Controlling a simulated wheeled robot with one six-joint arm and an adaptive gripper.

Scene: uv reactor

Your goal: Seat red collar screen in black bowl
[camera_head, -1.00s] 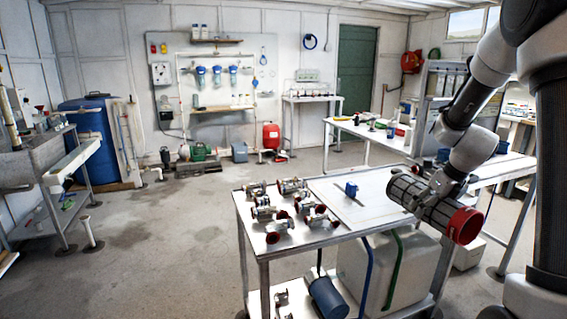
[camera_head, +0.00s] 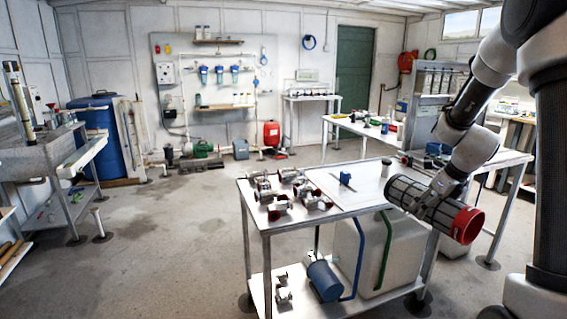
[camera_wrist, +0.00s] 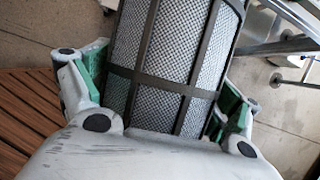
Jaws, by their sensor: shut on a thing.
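The red collar screen (camera_head: 405,192) is a dark-framed mesh cylinder with a red collar (camera_head: 467,225) at its lower right end. My gripper (camera_head: 432,203) is shut on it around the mesh body, and the screen lies tilted in the head view, above the right end of the cart. In the wrist view the mesh (camera_wrist: 180,55) fills the middle, with the green-padded fingers of my gripper (camera_wrist: 165,85) on both sides of it. The collar does not show there. I cannot make out a black bowl in either view.
A metal cart (camera_head: 258,226) stands ahead, with several small red-ended valve fittings (camera_head: 290,190) and a blue item (camera_head: 345,179) on top. A long white bench (camera_head: 365,130) is behind at right. A steel sink (camera_head: 55,150) stands at left. Open floor (camera_head: 160,250) lies left of the cart.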

